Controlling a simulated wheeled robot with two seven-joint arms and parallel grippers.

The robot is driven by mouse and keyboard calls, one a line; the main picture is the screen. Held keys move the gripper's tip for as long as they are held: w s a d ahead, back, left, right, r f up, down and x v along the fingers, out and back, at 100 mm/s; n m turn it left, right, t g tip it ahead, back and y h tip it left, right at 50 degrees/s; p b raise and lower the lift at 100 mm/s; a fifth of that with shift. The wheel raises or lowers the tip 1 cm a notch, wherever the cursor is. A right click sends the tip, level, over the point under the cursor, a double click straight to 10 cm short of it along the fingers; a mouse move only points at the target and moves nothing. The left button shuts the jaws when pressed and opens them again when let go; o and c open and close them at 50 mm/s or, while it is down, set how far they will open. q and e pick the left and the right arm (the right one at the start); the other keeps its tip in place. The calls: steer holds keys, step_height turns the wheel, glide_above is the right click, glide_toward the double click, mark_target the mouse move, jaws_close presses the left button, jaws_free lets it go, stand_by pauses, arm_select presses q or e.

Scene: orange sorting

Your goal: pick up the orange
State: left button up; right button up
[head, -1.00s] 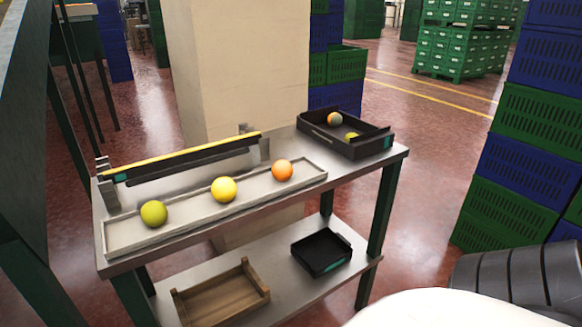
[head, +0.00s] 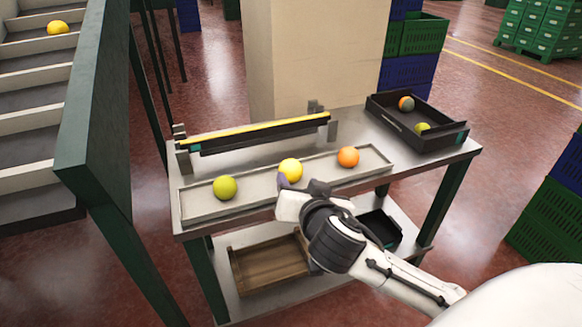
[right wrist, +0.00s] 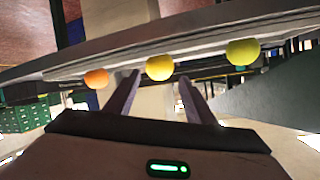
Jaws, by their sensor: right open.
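The orange (head: 348,157) sits at the right end of a shallow light tray (head: 205,212) on the metal table. A yellow fruit (head: 291,170) lies in the middle of the tray and a yellow-green fruit (head: 225,187) at the left. My right gripper (head: 301,185) is at the tray's front edge by the yellow fruit, left of the orange. In the right wrist view its fingers (right wrist: 160,77) are apart and empty, with the yellow fruit (right wrist: 160,68) between their tips in the picture. The orange (right wrist: 97,78) shows to the left of them. My left gripper is out of view.
A black crate (head: 388,122) holding two fruits stands at the table's right end. A yellow-topped bar (head: 255,132) runs behind the tray. A wooden crate (head: 268,280) and a black tray (head: 385,240) are on the lower shelf. A green-framed rack stands at left.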

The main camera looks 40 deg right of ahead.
mark_target(293, 174)
steer(key=p+x, duration=0.1)
steer(key=x, duration=0.6)
steer(key=shift+w+d, duration=0.15)
steer(key=shift+d, duration=0.05)
steer(key=c, duration=0.7)
step_height(293, 174, up, 10)
steer(key=shift+c, duration=0.2)
steer(key=s+a+r+n+y, duration=0.2)
steer(key=s+a+r, duration=0.1)
steer(key=a, duration=0.4)
steer(key=s+a+r+n+y, duration=0.2)
steer(key=s+a+r+y, duration=0.1)
steer(key=a+r, duration=0.2)
steer(key=shift+s+a+r+n+t, duration=0.35)
steer(key=shift+s+a+n+t, duration=0.05)
steer(key=shift+a, duration=0.65)
